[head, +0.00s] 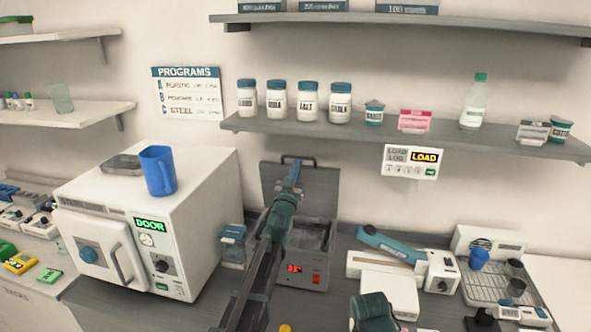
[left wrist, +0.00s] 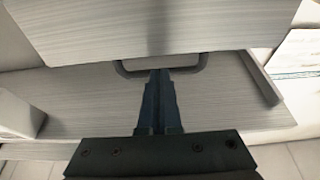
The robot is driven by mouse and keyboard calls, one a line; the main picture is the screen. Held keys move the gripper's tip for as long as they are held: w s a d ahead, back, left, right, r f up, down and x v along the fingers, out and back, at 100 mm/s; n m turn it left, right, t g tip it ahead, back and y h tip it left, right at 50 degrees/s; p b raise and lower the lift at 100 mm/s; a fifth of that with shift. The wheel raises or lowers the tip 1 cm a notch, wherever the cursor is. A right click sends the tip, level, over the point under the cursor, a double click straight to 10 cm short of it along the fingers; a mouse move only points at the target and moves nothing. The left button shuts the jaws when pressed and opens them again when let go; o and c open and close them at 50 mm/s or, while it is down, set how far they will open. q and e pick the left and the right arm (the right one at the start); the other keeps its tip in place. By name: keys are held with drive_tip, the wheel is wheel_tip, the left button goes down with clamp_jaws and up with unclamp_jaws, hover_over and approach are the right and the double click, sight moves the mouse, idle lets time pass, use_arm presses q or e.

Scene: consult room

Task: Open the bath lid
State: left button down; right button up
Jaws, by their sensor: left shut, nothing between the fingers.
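The bath (head: 305,270) is a grey box with a red display, in the middle of the counter in the head view. Its grey lid (head: 322,187) stands raised at the back, and part of the bath's dark inside shows. The lid handle (head: 300,159) is at the lid's top edge; it also shows in the left wrist view (left wrist: 194,65). My left gripper (head: 294,168) is shut and empty, its tips at the handle. I cannot tell whether they touch it. My left arm hides part of the bath and lid. My right gripper is not seen.
A white oven-like unit (head: 190,215) with a blue jug (head: 158,170) on top stands left of the bath. A teal-and-white device (head: 400,247) and a tray rack (head: 530,292) are to the right. A shelf (head: 400,138) with jars runs above.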

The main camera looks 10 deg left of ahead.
use_arm(q)
drive_tip(key=shift+g, duration=0.5)
drive_tip(key=p+x, duration=0.3)
drive_tip(key=x, duration=0.2)
drive_tip(key=shift+w+r, duration=0.1)
drive_tip(key=shift+w+f, duration=0.35)
drive_tip(key=shift+w, duration=0.45)
drive_tip(key=shift+s, duration=0.2)
